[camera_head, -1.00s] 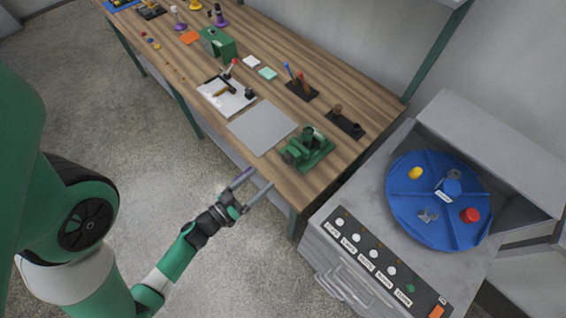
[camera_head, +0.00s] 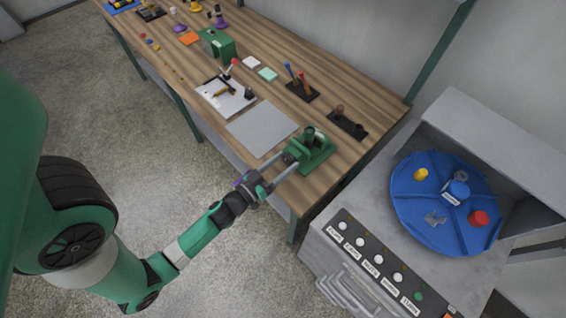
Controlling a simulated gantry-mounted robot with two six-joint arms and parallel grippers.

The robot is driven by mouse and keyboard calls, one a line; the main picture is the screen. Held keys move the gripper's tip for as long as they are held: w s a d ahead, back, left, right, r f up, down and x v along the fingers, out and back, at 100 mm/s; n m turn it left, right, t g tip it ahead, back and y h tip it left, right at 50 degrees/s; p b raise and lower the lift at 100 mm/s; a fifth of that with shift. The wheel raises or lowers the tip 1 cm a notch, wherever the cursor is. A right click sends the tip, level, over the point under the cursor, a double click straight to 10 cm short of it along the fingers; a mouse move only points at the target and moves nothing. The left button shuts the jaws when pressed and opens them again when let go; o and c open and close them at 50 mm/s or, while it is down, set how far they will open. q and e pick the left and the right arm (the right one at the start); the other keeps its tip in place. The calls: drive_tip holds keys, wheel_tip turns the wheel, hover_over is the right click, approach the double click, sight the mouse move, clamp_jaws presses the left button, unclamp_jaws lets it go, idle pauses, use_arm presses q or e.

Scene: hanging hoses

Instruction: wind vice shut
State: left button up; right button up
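The green vice (camera_head: 312,150) sits on the wooden bench (camera_head: 345,98) near its front right corner. Its jaws and handle are too small to make out clearly. My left gripper (camera_head: 290,160) reaches in over the bench's front edge. Its two fingers are spread apart, with the tips close to the near left side of the vice. I cannot tell whether the tips touch it. No object shows between the fingers. My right gripper is not in the view.
A grey plate (camera_head: 262,128) lies left of the vice. A dark holder (camera_head: 346,124) stands behind it, and a pen block (camera_head: 301,88) farther back. A grey cabinet with a blue turntable (camera_head: 425,215) stands to the right. The floor in front is clear.

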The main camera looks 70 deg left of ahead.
use_arm(q)
clamp_jaws()
drive_tip(key=shift+m, duration=0.4)
